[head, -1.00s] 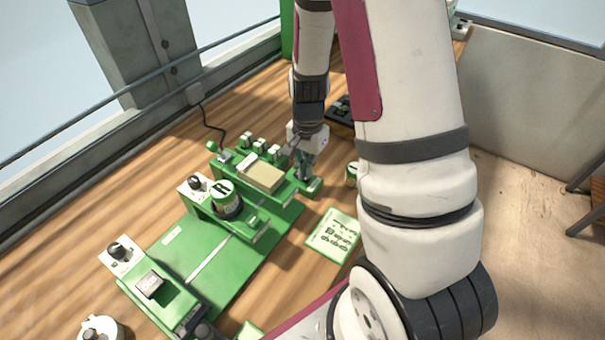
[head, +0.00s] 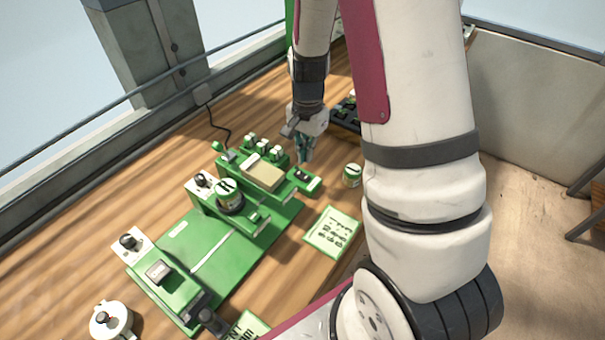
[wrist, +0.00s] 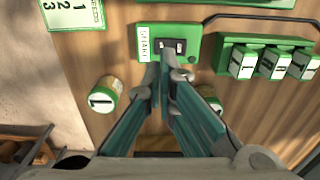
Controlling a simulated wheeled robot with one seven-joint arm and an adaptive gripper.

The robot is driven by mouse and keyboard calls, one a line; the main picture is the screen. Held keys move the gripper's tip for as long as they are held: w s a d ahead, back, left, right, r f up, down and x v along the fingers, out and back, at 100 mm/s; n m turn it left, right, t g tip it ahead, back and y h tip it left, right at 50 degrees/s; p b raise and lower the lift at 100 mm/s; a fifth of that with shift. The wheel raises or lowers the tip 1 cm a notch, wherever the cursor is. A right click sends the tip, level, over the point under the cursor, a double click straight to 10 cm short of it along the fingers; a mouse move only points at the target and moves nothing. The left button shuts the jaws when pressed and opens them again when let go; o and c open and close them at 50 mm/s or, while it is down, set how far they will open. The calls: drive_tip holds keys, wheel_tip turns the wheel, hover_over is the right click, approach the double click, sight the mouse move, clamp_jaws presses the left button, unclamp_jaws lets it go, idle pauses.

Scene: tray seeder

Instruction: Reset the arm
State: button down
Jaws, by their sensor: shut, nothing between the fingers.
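My gripper (head: 303,158) hangs over the wooden bench in the head view, its fingers pointing down. In the wrist view the two green fingers (wrist: 165,72) are together and hold nothing. Just beyond the fingertips in that view is a green switch box (wrist: 187,31) with a dark switch and a white START label. The same switch box (head: 314,186) shows in the head view, below and beside the fingertips. The fingers look raised clear of it, though the exact gap is hard to judge.
A green seeder machine (head: 232,255) with knobs and a round canister (head: 229,193) stands left of the gripper. A small jar (head: 352,177), a printed card (head: 332,231) and a dark tray (head: 345,113) are nearby. A white pot (head: 112,321) is front left.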

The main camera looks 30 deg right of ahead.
idle(0.4)
drive_tip(key=s+a+r+n+t, duration=0.1)
drive_tip(key=s+a+r+n, duration=0.2)
drive_tip(key=r, duration=0.5)
drive_tip(key=s+a+r+n+t, duration=0.2)
drive_tip(key=s+a+r+n, duration=0.15)
drive_tip(key=r, duration=0.35)
drive_tip(key=s+a+r+n+t, duration=0.1)
drive_tip(key=s+a+r+n, duration=0.25)
drive_tip(key=r, duration=0.45)
drive_tip(key=s+a+r+n+t, duration=0.1)
drive_tip(key=s+a+r+n, duration=0.1)
drive_tip(key=s, duration=0.5)
wheel_tip(320, 180, up, 2)
drive_tip(key=shift+s+r+n+t, duration=0.2)
drive_tip(key=shift+s+n+t, duration=0.15)
drive_tip(key=shift+n, duration=0.45)
